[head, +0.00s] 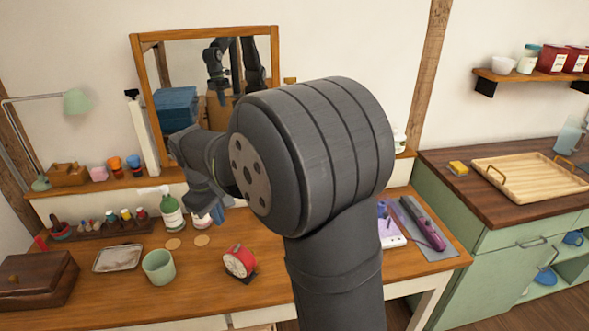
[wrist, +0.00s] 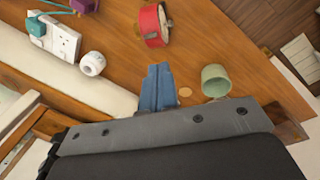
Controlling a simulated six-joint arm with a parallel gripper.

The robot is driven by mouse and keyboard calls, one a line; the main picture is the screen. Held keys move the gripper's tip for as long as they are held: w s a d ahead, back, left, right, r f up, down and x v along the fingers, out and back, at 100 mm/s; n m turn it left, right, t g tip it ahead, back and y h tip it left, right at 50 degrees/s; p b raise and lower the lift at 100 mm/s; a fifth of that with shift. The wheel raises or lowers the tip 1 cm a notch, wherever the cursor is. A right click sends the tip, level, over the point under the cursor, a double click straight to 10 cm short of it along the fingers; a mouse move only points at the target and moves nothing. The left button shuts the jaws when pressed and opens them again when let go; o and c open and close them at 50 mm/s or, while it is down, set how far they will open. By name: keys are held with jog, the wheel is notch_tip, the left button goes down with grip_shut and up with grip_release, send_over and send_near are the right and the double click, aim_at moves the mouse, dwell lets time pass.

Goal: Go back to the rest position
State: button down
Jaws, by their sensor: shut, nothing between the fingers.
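My gripper (head: 216,212) hangs above the back part of the wooden dressing table (head: 215,297), in front of the mirror (head: 205,90). My own arm hides much of it in the head view. In the wrist view its bluish fingers (wrist: 157,88) are together, with nothing between them, above the table top. A red alarm clock (head: 239,262) and a pale green cup (head: 158,267) stand on the table, apart from my gripper. The wrist view also shows the clock (wrist: 153,25) and the cup (wrist: 215,80).
A pump bottle (head: 171,212) stands just left of my gripper. A metal tray (head: 117,258) and a wooden box (head: 36,279) are at left. A pink-purple styling tool (head: 427,229) lies at right. The wrist view shows a power socket (wrist: 60,38) and a white roll (wrist: 92,64).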

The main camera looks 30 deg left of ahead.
notch_tip(320, 180, down, 8)
jog(key=w+f, duration=0.1)
jog(key=w, duration=0.1)
notch_tip(320, 180, up, 7)
jog(key=shift+s, duration=0.4)
